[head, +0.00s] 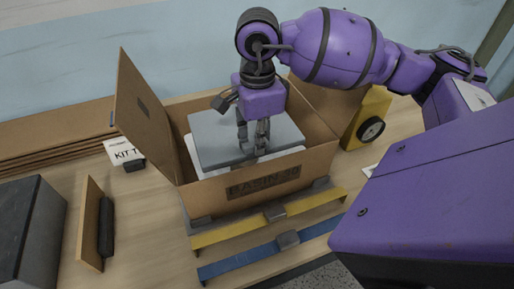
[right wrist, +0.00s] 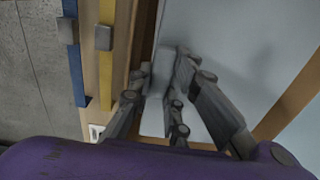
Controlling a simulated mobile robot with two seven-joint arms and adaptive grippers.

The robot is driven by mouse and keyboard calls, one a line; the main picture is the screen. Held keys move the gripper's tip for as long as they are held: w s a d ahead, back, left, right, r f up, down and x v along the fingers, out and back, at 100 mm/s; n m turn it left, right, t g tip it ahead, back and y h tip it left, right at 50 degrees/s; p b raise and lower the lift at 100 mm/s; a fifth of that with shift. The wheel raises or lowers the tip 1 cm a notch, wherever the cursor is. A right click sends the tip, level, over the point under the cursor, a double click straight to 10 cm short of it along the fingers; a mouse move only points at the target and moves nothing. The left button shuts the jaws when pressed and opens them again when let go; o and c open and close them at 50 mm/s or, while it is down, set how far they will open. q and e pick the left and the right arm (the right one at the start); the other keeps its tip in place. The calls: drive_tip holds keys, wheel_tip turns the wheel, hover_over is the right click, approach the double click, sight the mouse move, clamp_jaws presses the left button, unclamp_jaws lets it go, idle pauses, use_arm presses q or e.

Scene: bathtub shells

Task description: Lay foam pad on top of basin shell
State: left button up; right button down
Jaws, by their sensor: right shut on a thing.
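The grey foam pad (head: 213,132) lies flat inside an open cardboard box (head: 215,196), over the white basin shell (head: 203,171). Only strips of the shell show along the pad's near side; the rest is hidden. My right gripper (head: 252,146) reaches down from above and is shut on the pad's near edge. In the right wrist view the fingers (right wrist: 163,88) close at the edge of the pad (right wrist: 235,50). I cannot tell whether the pad rests fully on the shell. My left gripper is not in view.
The box's left flap (head: 143,115) stands up. A yellow strap (head: 235,233) and a blue strap (head: 255,253) lie in front. A dark grey box (head: 25,232) and an upright brown panel (head: 90,222) stand left. A yellow block (head: 368,118) is right of the box.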

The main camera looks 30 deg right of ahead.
drive_tip(key=shift+w+d+f, duration=0.2)
drive_tip(key=shift+w+f, duration=0.15)
drive_tip(key=shift+f, duration=0.1)
wheel_tip(320, 180, down, 3)
drive_tip(key=shift+r, duration=0.2)
drive_tip(key=shift+w+f, duration=0.1)
drive_tip(key=shift+f, duration=0.85)
drive_tip(key=c, duration=1.7)
unclamp_jaws()
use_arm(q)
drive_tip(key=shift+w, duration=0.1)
use_arm(e)
drive_tip(key=shift+o, duration=0.2)
